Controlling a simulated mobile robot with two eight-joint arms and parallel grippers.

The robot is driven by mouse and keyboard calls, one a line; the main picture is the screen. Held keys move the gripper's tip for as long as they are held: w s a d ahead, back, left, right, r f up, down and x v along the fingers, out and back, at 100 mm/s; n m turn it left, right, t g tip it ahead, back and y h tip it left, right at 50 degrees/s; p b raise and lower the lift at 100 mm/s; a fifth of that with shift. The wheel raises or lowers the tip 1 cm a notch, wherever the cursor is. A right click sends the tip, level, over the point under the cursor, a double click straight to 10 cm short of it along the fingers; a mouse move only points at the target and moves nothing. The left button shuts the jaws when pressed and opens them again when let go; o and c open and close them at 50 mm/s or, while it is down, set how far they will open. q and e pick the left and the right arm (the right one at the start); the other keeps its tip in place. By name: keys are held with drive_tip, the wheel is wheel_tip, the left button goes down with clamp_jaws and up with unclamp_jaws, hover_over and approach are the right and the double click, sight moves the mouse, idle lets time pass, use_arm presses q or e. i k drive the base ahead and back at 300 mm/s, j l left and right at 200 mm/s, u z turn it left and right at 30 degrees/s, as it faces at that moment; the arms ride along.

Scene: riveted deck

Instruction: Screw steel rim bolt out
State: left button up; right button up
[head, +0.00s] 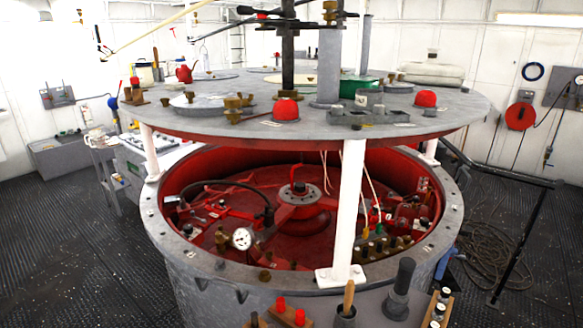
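The steel rim (205,268) runs around the open top of a large grey drum with a red inside. Small dark spots, either bolt heads or holes, sit along this rim. A brownish stud or bolt (265,276) stands on the front of the rim, left of the white post. I cannot tell which of these is the steel rim bolt. The white post's foot (340,277) covers part of the front rim. Neither of my grippers shows in the head view.
A round grey plate (330,113) on white posts (352,205) overhangs the drum. A pressure gauge (242,239) stands inside the front wall. A wood-handled tool (347,298) and a dark-knobbed part (402,285) stand at the front. A black handrail (505,178) and coiled rope (495,252) are at right.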

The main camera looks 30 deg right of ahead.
sight(220, 264)
drive_tip(key=i+j+u, duration=0.1)
drive_tip(key=i, duration=0.75)
